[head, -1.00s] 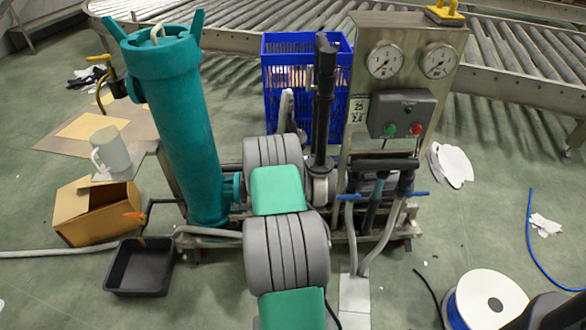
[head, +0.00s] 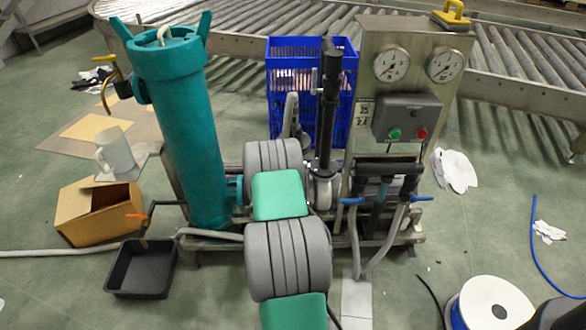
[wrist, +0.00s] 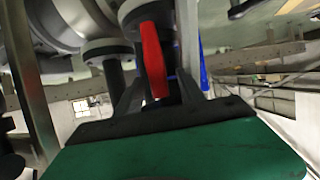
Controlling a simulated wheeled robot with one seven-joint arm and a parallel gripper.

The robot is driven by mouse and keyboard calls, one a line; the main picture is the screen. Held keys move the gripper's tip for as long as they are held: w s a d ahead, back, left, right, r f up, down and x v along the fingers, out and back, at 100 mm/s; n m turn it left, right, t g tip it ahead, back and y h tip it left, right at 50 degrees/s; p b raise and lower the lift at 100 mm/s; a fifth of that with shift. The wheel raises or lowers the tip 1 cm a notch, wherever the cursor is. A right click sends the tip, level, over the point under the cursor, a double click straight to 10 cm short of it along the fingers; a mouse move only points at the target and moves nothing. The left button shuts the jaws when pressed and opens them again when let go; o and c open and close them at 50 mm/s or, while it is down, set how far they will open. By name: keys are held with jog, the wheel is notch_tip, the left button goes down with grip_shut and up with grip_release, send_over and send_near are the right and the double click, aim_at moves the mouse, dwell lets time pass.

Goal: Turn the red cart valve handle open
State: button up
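The red valve handle (wrist: 153,60) shows in the wrist view as a flat red lever below a dark round fitting. My gripper (wrist: 157,84) has its two fingers apart, one on each side of the lever's lower end. A gap shows beside the lever, so it does not look clamped. In the head view the cart (head: 345,238) stands in the middle, with a teal cylinder and a gauge panel. My arm reaches over its near side. The red handle and my gripper cannot be made out in the head view, where the arm and the cart hide them.
The teal cylinder (head: 188,130) stands left of my arm, the gauge panel (head: 408,90) right of it. A blue crate (head: 352,95) and roller conveyor (head: 260,25) are behind. A black tray (head: 140,268), cardboard box (head: 98,212) and cable spool (head: 490,305) stand on the floor.

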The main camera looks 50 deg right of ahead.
jog(key=p+v, duration=0.2)
jog(key=v, duration=0.5)
jog(key=shift+a+r, duration=0.2)
jog(key=shift+a, duration=0.15)
jog(key=shift+s, duration=0.15)
